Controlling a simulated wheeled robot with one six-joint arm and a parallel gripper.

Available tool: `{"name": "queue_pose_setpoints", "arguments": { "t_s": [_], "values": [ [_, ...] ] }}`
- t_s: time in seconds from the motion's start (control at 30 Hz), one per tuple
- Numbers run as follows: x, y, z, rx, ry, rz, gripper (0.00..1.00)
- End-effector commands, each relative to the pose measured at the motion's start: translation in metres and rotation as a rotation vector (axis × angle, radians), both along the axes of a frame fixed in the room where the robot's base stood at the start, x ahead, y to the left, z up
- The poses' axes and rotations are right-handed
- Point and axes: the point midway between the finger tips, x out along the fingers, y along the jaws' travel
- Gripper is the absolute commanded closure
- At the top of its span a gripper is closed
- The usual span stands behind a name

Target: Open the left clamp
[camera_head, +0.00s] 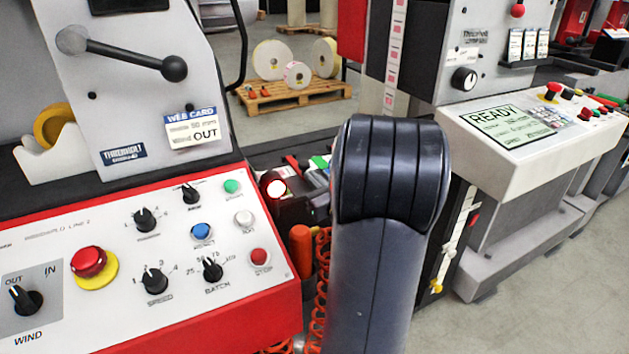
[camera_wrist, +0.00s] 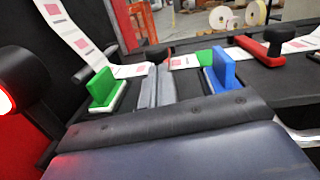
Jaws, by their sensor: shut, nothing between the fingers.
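In the wrist view my gripper (camera_wrist: 156,78) shows as two grey fingers side by side, shut and empty, over the dark table. A black knob (camera_wrist: 158,51) stands just beyond the fingertips and is partly hidden. It may belong to the left clamp, but I cannot make out the clamp's bar or whether it is closed. A red bar with a black knob (camera_wrist: 268,46), another clamp, lies across the label web at the right. In the head view my own arm blocks most of the table, and the gripper is hidden.
A green block (camera_wrist: 102,87) and a blue block (camera_wrist: 222,68) stand on either side of the fingers. A white label web (camera_wrist: 66,25) comes in at upper left. A red-lit lamp (camera_head: 276,188) sits beside the control panel (camera_head: 110,280). Orange coiled hose (camera_head: 320,280) hangs nearby.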

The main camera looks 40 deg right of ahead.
Motion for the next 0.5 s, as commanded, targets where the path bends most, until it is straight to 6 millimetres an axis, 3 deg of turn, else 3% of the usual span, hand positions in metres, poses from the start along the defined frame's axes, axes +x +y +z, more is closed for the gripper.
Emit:
{"name": "queue_pose_setpoints", "arguments": {
  "t_s": [0.5],
  "values": [
    [0.001,-0.0002,0.0112,0.014,0.06,0.0,1.0]
  ]
}}
